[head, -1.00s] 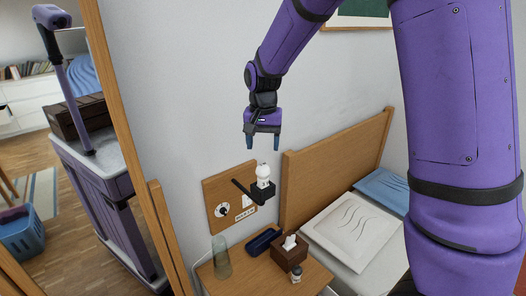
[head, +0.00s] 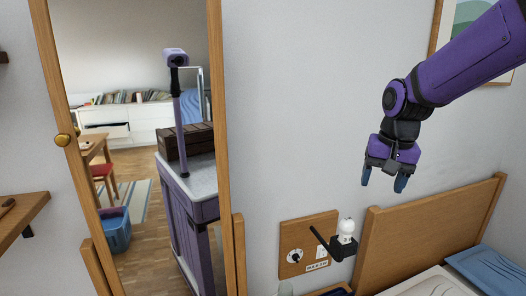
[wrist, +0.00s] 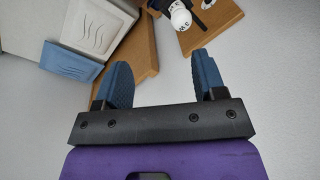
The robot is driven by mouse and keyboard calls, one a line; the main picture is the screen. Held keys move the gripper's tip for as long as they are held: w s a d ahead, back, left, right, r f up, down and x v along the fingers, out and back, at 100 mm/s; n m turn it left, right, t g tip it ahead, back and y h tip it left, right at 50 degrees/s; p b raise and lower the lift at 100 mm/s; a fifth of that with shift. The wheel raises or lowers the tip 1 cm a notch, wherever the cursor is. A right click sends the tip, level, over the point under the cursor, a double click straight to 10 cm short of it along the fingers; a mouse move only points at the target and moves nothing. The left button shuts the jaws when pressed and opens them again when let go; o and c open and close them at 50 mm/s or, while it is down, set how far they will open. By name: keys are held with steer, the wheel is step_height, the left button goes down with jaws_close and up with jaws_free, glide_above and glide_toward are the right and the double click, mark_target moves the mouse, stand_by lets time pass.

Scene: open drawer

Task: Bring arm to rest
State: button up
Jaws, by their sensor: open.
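My gripper (head: 383,182) hangs from my purple arm at the right of the head view, in front of the pale wall, fingers pointing down. Its two blue fingers are apart with nothing between them. The wrist view also shows the open, empty gripper (wrist: 163,65). In the head view it is above and right of a small white round-topped object (head: 346,226) on a black holder (head: 343,248). I see clear space between the fingers and that object. My upper arm runs out of the picture at the upper right.
A wooden panel (head: 292,240) with a dial is on the wall. A wooden headboard (head: 400,228) and blue pillow (head: 488,268) are at lower right. A framed picture (head: 470,50) hangs behind my arm. A tall wood-framed mirror (head: 226,120) stands left, beside a wall shelf (head: 22,215).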

steer(key=s+d+r+n+t, duration=0.2)
steer(key=s+r, duration=0.1)
steer(key=s, duration=0.8)
steer(key=s+d+r+n+t, duration=0.1)
steer(key=s+d+r, duration=0.1)
steer(key=s, duration=0.8)
steer(key=shift+s+r+n+t+h, duration=0.3)
steer(key=shift+s+r+n+t, duration=0.1)
steer(key=shift+r, duration=0.3)
